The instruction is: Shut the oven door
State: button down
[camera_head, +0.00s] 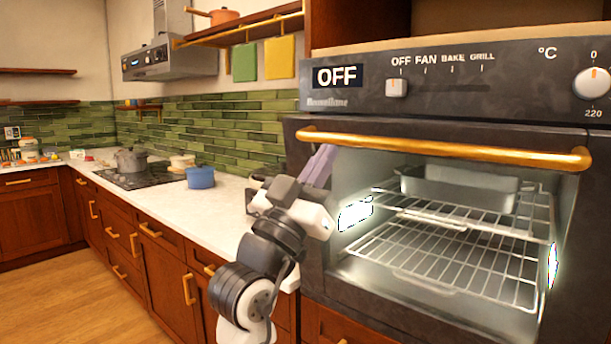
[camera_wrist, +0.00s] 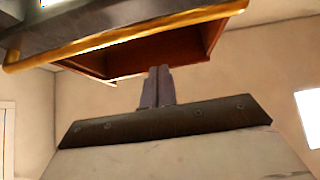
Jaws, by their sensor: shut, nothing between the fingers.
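The oven door (camera_head: 308,240) is a dark frame below the control panel, looking upright or nearly so. I cannot tell whether a small gap remains at its top. Racks and a metal tray show through its middle. A gold bar handle (camera_head: 450,150) runs across its upper front, and it also shows at the upper left of the wrist view (camera_wrist: 125,36). My gripper (camera_head: 322,152) is in front of the door's left side, just below the handle's left end. Its grey-purple fingers are together and empty, and show in the wrist view (camera_wrist: 157,70). I see no clear contact with the door.
The control panel (camera_head: 450,82) with an OFF display is above the door. A white counter (camera_head: 150,190) runs off to the left with a blue pot (camera_head: 201,178) and a hob (camera_head: 140,175). Wooden floor (camera_head: 70,290) is clear at lower left.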

jog(key=shift+w+d+r+p, duration=0.1)
jog(key=shift+w+d+p, duration=0.1)
jog(key=shift+w+d, duration=0.4)
jog(key=shift+w+d+r+p, duration=0.2)
jog(key=shift+w+d, duration=0.2)
jog(key=shift+w, duration=0.4)
jog(key=shift+w+d+r+p, duration=0.1)
jog(key=shift+w+d+p, duration=0.1)
jog(key=shift+w+d, duration=0.4)
jog(key=shift+w+a, duration=0.1)
